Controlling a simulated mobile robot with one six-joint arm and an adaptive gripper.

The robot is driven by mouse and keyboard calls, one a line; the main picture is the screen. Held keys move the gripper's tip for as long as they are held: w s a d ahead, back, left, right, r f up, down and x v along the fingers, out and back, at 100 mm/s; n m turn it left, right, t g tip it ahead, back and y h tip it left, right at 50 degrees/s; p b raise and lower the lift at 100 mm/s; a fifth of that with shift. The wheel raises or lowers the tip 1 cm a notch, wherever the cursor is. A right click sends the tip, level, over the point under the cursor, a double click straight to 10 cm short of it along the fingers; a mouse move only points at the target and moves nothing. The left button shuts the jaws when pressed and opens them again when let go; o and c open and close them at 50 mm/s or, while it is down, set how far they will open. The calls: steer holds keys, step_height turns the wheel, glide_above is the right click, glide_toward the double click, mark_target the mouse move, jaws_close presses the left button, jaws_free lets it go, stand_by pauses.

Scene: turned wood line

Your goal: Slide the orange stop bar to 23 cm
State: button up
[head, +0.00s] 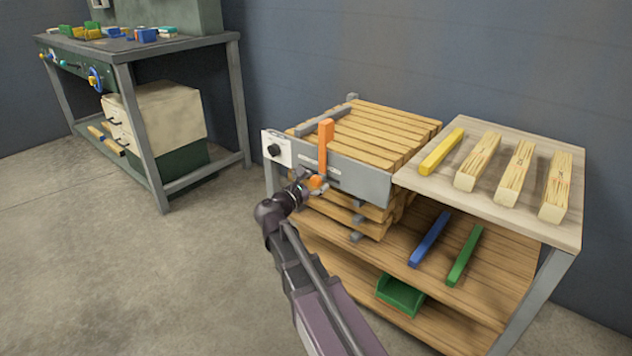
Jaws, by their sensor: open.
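The orange stop bar (325,140) stands upright at the front edge of the slatted wooden top, against the grey front rail (362,180). An orange part (317,182) shows low on the rail's front, below the bar. My gripper (313,184) is at this orange part, in front of the rail, with its fingers open. The arm partly hides the area, and I cannot tell whether the fingers touch the orange part. A pale strip runs along the rail near the bar, but any scale marks are too small to read.
A white plate with a black knob (274,150) sits at the rail's left end. The right-hand board (570,225) holds a yellow bar (441,152) and several wood blocks. Blue (429,239) and green (465,255) bars and a green bin (400,294) are below. A workbench (130,48) stands back left.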

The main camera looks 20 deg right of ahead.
steer(key=shift+s+a, duration=0.1)
steer(key=shift+a, duration=0.05)
steer(key=v, duration=1.1)
steer(key=shift+s+a, duration=0.15)
steer(key=shift+a, duration=0.15)
steer(key=shift+d, duration=0.1)
steer(key=s+d+f+m+g+y+p, duration=0.4)
steer(key=s+d+f+m+g, duration=0.25)
steer(key=m, duration=0.25)
steer(key=s+a+f+m+g+y+p, duration=0.15)
steer(key=s+m+g+y+p, duration=0.35)
steer(key=s+m+y, duration=0.65)
step_height(320, 180, up, 38)
steer(key=w+m+p, duration=0.1)
steer(key=w+p, duration=0.1)
steer(key=p, duration=3.7)
steer(key=shift+m+t+h, duration=0.35)
steer(key=shift+t+h, duration=0.1)
